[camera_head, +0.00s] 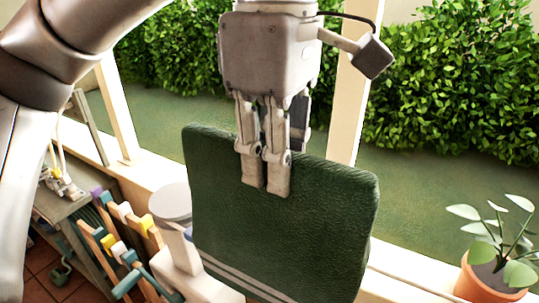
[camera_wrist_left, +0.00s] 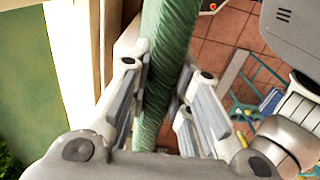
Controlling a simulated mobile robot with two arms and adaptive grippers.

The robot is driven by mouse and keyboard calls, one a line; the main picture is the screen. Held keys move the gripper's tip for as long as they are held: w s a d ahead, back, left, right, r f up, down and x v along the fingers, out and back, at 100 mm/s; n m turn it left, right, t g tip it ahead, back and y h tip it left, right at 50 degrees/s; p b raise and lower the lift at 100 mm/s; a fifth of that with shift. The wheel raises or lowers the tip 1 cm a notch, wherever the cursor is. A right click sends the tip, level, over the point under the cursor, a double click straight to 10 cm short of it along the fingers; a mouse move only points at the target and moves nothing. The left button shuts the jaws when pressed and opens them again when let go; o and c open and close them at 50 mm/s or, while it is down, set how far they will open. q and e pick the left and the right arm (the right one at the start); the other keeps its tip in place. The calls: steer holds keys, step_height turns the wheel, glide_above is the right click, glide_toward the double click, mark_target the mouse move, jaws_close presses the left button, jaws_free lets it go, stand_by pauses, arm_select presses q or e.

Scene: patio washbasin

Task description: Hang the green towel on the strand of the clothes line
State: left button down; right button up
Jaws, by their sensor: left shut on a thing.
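The green towel (camera_head: 285,235) hangs as a thick flat panel, slightly tilted, with pale stripes near its lower edge. My left gripper (camera_head: 266,187) comes down from above and is shut on the towel's upper edge near the middle. In the left wrist view the towel (camera_wrist_left: 166,50) runs edge-on between the two fingers (camera_wrist_left: 160,95). The towel's far side and bottom are partly hidden or out of frame. I cannot make out the strand of the clothes line in either view. My right gripper is not in view.
A cream window frame (camera_head: 127,145) and sill stand behind the towel, with hedges outside. A potted plant (camera_head: 490,275) stands at the lower right. A pale round-topped object (camera_head: 170,203) and a rack with coloured pieces (camera_head: 122,212) are left of the towel. Tiled floor (camera_wrist_left: 215,40) lies below.

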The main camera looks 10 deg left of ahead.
arm_select(q)
steer(key=shift+w+d+p, duration=0.25)
steer(key=shift+w+p, duration=0.15)
steer(key=shift+w, duration=0.45)
steer(key=shift+w+d+p, duration=0.25)
steer(key=shift+w+p, duration=0.1)
steer(key=shift+w, duration=0.5)
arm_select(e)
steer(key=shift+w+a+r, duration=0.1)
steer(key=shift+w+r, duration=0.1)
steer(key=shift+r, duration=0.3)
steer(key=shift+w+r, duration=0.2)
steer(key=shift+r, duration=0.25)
arm_select(q)
steer(key=shift+f, duration=0.1)
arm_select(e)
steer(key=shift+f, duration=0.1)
arm_select(q)
steer(key=shift+f+b, duration=0.55)
step_height(320, 180, down, 27)
steer(key=b, duration=2.1)
steer(key=shift+f+b, duration=0.15)
steer(key=shift+b, duration=0.15)
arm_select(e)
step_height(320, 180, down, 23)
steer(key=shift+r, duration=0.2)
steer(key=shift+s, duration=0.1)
arm_select(q)
steer(key=c, duration=1.3)
jaws_free()
